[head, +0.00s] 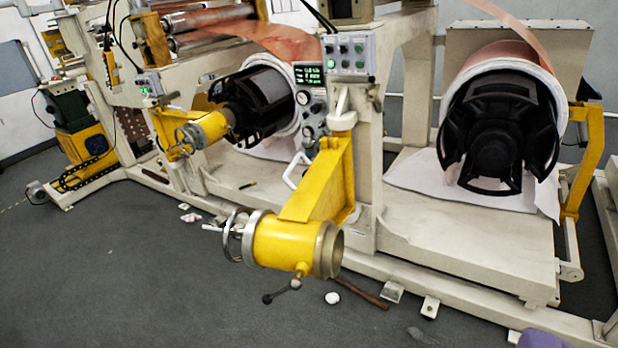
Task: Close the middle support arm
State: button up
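The middle support arm (325,185) is yellow and hinged on the cream machine post below a control box. It sticks out toward me over the floor, swung away from the rolls. Its end is a yellow cylinder (285,243) with a metal collar on the right, a handwheel (236,235) on the left and a ball-ended lever (282,291) below. The left support arm (203,130) is also yellow, and its end meets the hub of the left roll (255,100). My gripper is not in view.
A copper foil roll (500,120) with a black hub stands at the right, beside a yellow bracket (588,165). Grey floor (130,270) is open at the front left. A brown-handled tool (363,292), a white lump (332,298) and a purple object (540,339) lie low in front.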

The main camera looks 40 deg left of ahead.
aim_at(292, 241)
jog(key=i+j+u, duration=0.3)
jog(key=i+j, duration=0.55)
jog(key=j, duration=0.25)
jog(key=i+j+u, duration=0.3)
jog(key=i+j, duration=0.55)
jog(key=i, duration=0.1)
